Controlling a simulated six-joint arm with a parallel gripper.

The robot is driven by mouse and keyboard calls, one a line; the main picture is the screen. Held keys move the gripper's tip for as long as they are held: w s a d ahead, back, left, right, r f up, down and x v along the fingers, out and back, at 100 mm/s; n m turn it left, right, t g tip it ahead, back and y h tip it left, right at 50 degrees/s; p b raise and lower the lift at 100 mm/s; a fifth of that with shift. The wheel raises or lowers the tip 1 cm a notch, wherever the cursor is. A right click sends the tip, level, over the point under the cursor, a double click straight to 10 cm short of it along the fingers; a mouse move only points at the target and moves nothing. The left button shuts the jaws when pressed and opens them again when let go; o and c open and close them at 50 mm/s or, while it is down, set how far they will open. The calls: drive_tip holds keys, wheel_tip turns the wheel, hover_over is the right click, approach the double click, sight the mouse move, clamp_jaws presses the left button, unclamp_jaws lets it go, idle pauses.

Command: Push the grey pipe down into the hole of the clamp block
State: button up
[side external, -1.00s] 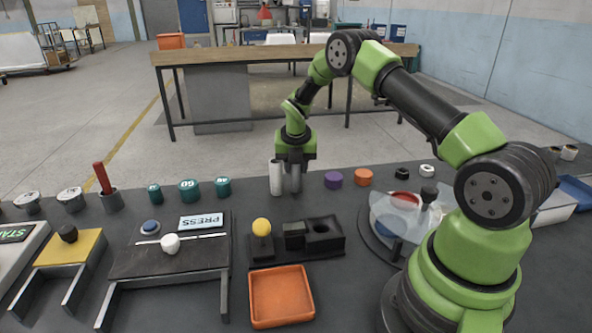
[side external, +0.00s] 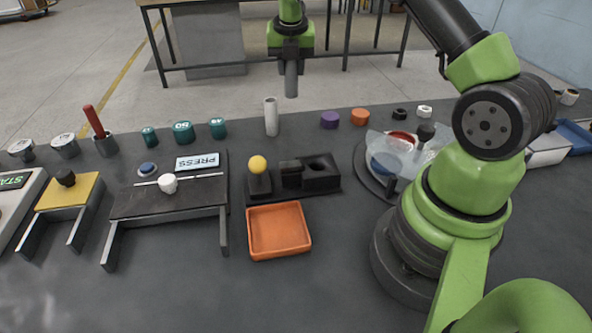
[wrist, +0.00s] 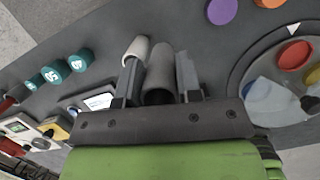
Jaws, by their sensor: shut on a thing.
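My gripper (side external: 291,62) is shut on the grey pipe (side external: 291,82) and holds it upright, above the back of the table. In the wrist view the grey pipe (wrist: 160,78) sits between the two fingers of my gripper (wrist: 159,80). The black clamp block (side external: 332,182) stands on the table nearer the camera, with a dark round hole (side external: 319,164) in its top. A yellow ball knob (side external: 257,164) is at its left end. The pipe is up, behind and apart from the block. I cannot see the block clearly in the wrist view.
A white pipe (side external: 271,117) stands upright on the table below my gripper. Purple (side external: 329,120) and orange (side external: 360,117) pieces are to its right, teal weights (side external: 183,132) to its left. An orange tray (side external: 250,251) lies in front of the block.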

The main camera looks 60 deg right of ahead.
drive_tip(key=shift+a, duration=0.1)
idle(0.5)
drive_tip(key=s+a+m+g, duration=0.2)
drive_tip(key=s+a+m, duration=0.4)
drive_tip(key=a+m, duration=0.15)
drive_tip(key=m+g, duration=0.2)
drive_tip(key=m, duration=0.9)
hover_over(326, 168)
drive_tip(key=w, duration=0.1)
wheel_tip(326, 168, down, 4)
drive_tip(key=shift+y, duration=0.3)
drive_tip(key=shift+w+f, duration=0.2)
drive_tip(key=shift+f, duration=2.3)
drive_tip(key=shift+f, duration=0.1)
drive_tip(key=o, duration=0.9)
drive_tip(key=shift+o, duration=0.2)
